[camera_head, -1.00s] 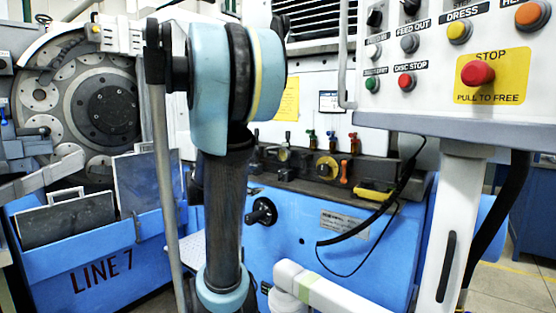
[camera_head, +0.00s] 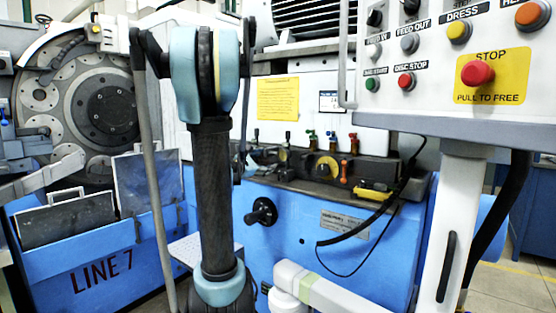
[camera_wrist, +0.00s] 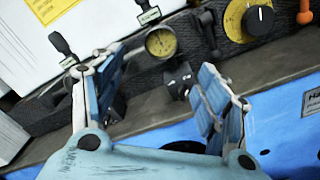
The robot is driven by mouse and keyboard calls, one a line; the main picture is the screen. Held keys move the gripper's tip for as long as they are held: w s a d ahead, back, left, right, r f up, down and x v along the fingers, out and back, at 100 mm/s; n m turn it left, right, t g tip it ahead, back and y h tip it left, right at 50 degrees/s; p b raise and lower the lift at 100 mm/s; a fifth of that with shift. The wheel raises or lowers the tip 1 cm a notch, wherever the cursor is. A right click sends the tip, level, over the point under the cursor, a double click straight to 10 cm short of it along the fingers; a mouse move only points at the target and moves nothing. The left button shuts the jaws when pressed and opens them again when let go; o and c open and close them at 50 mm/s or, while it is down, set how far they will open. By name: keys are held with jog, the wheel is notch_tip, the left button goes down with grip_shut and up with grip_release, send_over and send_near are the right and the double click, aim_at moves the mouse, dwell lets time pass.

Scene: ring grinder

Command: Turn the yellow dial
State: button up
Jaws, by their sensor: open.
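The yellow dial (camera_head: 326,168) is a round yellow disc with a black knob in its middle, on the dark panel of the blue machine. In the head view my gripper is mostly hidden behind my arm.
A brass-rimmed gauge (camera_wrist: 160,42) and a small black knob (camera_wrist: 180,78) sit between the finger directions. Black-handled levers (camera_wrist: 62,44) are at the left. An orange handle (camera_head: 344,168) stands right of the dial. A white control box (camera_head: 440,105) overhangs at the right.

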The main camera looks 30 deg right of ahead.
aim_at(281, 155)
jog(key=x, duration=1)
jog(key=shift+d, duration=0.2)
jog(key=c, duration=1.1)
jog(key=shift+o, duration=0.2)
jog(key=shift+w, duration=0.15)
